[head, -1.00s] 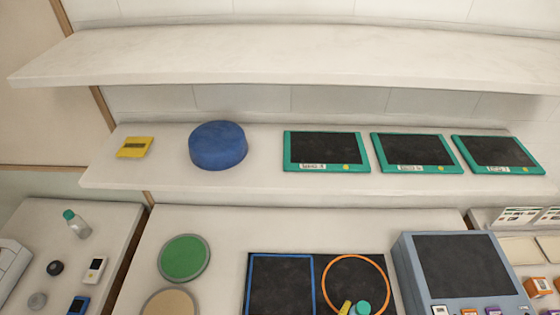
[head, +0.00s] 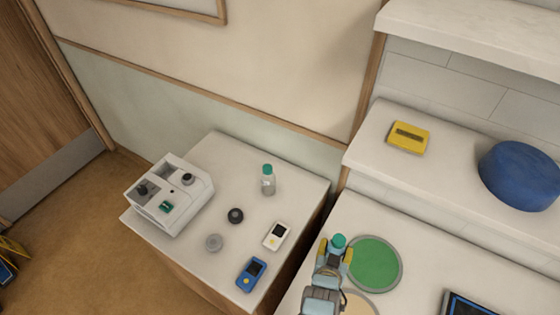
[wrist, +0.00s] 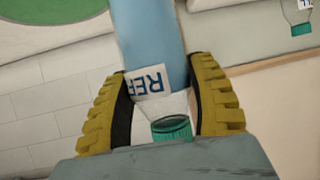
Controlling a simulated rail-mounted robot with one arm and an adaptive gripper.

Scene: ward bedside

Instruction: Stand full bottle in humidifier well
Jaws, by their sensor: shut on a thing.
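My gripper (head: 336,250) is over the bench beside the green disc in the head view. It is shut on a bottle with a teal cap (head: 338,240). In the wrist view, this bottle (wrist: 148,35) has blue contents and a white label reading "REF", and sits between the yellow finger pads. Its cap (wrist: 171,128) is nearest the palm. The white device (head: 190,205), apparently the humidifier, stands on the side table to the left, well apart from my gripper. It has recesses in its top; which is the well is unclear.
On the side table (head: 225,262) stand a clear teal-capped bottle (head: 267,183), a black round piece (head: 235,216), a grey one (head: 213,242), and white (head: 276,236) and blue (head: 251,274) handheld devices. The green disc (head: 375,264) lies right of my gripper.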

